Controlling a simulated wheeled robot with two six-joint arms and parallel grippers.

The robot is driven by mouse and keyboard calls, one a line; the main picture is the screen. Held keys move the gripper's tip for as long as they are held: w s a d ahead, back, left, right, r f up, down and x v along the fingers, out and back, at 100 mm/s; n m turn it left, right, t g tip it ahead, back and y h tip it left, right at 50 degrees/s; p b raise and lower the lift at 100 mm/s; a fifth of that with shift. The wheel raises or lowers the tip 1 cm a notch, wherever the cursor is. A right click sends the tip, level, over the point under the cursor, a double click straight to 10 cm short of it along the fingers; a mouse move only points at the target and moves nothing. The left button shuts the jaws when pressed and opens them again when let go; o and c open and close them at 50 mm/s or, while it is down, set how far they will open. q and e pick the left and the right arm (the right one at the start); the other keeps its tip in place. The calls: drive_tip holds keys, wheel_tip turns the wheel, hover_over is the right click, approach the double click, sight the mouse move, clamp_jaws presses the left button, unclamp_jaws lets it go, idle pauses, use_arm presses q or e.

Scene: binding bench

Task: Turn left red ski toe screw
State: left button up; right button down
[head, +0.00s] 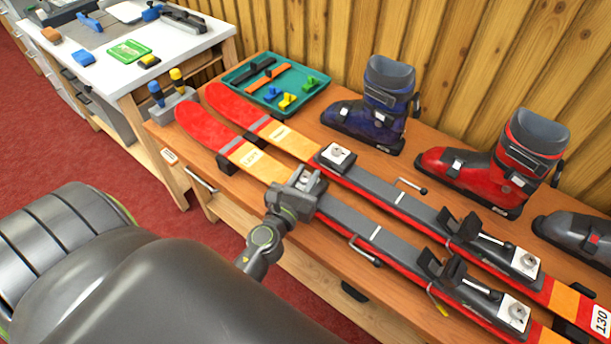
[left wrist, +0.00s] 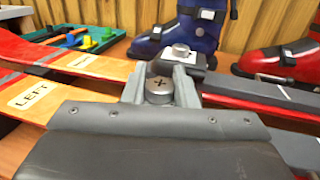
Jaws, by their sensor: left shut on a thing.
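The left red ski (head: 215,133), labelled LEFT, lies nearest me on the bench; its tip and label also show in the left wrist view (left wrist: 33,95). My left gripper (head: 303,184) is over its toe binding. In the left wrist view my left gripper (left wrist: 160,85) has its fingers shut around the toe screw (left wrist: 159,90), a round metal head with a cross slot. My right gripper is not in view.
Behind the skis stand a blue boot (head: 378,105), a red boot (head: 500,165) and a dark boot (head: 580,240). A teal tray (head: 233,82) with tools and small colored parts is at the back left. Two screwdrivers (head: 165,88) stand in a holder near the ski tips.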

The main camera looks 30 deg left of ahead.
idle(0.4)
use_arm(q)
drive_tip(key=o, duration=1)
drive_tip(key=shift+a, duration=0.1)
